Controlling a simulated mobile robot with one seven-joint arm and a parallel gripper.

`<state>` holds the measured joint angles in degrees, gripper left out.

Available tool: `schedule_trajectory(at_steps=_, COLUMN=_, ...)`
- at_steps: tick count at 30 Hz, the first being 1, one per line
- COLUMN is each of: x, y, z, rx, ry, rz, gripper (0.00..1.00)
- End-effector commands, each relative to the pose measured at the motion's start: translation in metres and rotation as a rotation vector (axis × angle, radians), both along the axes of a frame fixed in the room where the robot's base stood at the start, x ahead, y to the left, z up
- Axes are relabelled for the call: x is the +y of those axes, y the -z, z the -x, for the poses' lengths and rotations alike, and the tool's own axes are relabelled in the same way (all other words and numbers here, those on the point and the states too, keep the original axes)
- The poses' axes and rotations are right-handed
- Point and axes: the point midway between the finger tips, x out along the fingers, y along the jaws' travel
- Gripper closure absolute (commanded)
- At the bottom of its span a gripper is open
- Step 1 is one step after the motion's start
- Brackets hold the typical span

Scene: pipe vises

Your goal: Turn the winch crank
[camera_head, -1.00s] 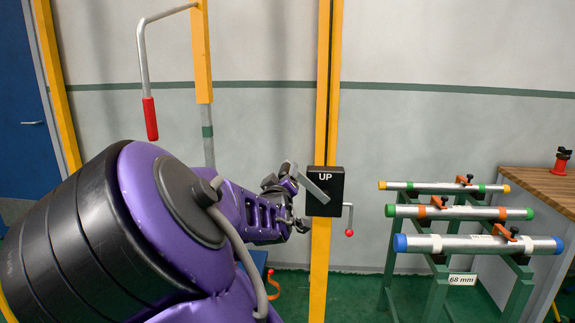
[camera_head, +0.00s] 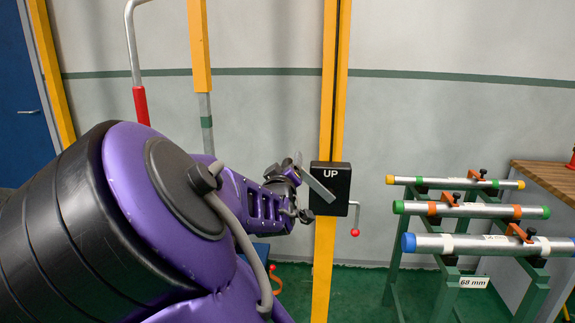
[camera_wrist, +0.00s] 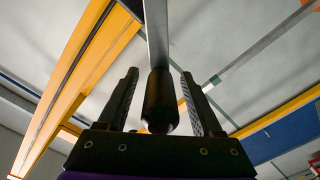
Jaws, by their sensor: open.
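The winch is a black box marked "UP" (camera_head: 329,188) on a yellow post. Its crank has a flat grey metal arm (camera_head: 318,187) on the box's left side. In the wrist view the metal arm (camera_wrist: 157,35) ends in a black grip (camera_wrist: 160,100). My gripper (camera_head: 298,188) is at the left of the box. In the wrist view my gripper (camera_wrist: 160,75) is open, with one finger on each side of the black grip and gaps between. The grip's far side is hidden.
A small handle with a red knob (camera_head: 355,232) hangs at the box's right. A bent metal bar with a red grip (camera_head: 141,105) hangs at upper left. A green rack (camera_head: 446,290) with three capped pipes stands at right, before a wooden bench (camera_head: 550,180).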

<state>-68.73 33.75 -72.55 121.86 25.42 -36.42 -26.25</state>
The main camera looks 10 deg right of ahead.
Motion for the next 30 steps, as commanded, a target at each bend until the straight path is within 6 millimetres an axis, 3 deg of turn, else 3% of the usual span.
schedule_trajectory(at_steps=2, x=0.0, y=0.0, z=-0.0001, rx=0.0, ry=0.0, rz=0.0, gripper=0.37)
schedule_trajectory(at_steps=12, x=-0.0001, y=-0.0001, z=-0.0002, rx=0.0, ry=0.0, rz=0.0, gripper=0.98)
schedule_trajectory(at_steps=30, x=-0.0002, y=-0.0002, z=-0.0003, rx=-0.001, ry=0.001, rz=0.0, gripper=1.0)
